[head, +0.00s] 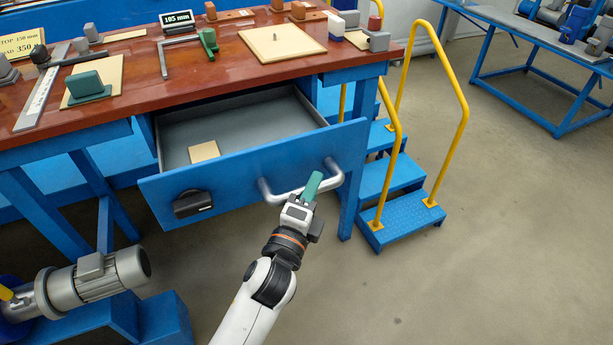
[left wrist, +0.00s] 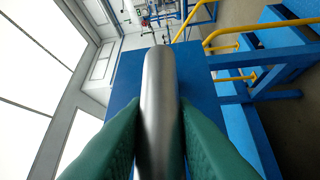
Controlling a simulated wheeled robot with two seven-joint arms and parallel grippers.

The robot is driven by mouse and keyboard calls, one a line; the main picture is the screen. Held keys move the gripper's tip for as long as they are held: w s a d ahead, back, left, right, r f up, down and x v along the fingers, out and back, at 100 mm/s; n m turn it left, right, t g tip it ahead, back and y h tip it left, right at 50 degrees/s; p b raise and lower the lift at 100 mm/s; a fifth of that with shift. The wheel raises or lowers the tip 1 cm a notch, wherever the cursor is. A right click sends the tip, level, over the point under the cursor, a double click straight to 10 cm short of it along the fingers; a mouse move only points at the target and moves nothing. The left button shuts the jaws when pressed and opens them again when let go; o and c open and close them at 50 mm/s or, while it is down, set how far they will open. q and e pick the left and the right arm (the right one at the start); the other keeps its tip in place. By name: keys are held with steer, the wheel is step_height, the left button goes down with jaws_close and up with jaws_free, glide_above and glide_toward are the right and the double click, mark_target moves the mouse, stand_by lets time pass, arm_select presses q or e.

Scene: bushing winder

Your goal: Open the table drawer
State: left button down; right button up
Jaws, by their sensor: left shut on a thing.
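The blue table drawer (head: 255,160) stands pulled out from under the red-brown table top (head: 215,65), its grey inside showing. A silver bar handle (head: 273,194) is on the right part of its front, and it also shows in the left wrist view (left wrist: 160,100). My left gripper (head: 312,186) is at this handle, with its green fingers on both sides of the bar, shut on it. In the left wrist view the green fingers (left wrist: 160,135) flank the bar. My right gripper is not in view.
A small tan plate (head: 204,151) lies in the drawer. A black latch (head: 192,203) is on the drawer front. Blue steps (head: 400,208) with yellow rails stand right of the table. A grey motor (head: 95,280) is at lower left. Floor at right is clear.

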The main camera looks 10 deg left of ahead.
arm_select(q)
steer(key=shift+s+d, duration=0.1)
steer(key=c, duration=1.2)
jaws_free()
steer(key=shift+c, duration=0.2)
steer(key=shift+s+f, duration=0.15)
steer(key=shift+s, duration=0.15)
steer(key=b+v, duration=0.1)
steer(key=v, duration=1)
steer(key=shift+s, duration=0.2)
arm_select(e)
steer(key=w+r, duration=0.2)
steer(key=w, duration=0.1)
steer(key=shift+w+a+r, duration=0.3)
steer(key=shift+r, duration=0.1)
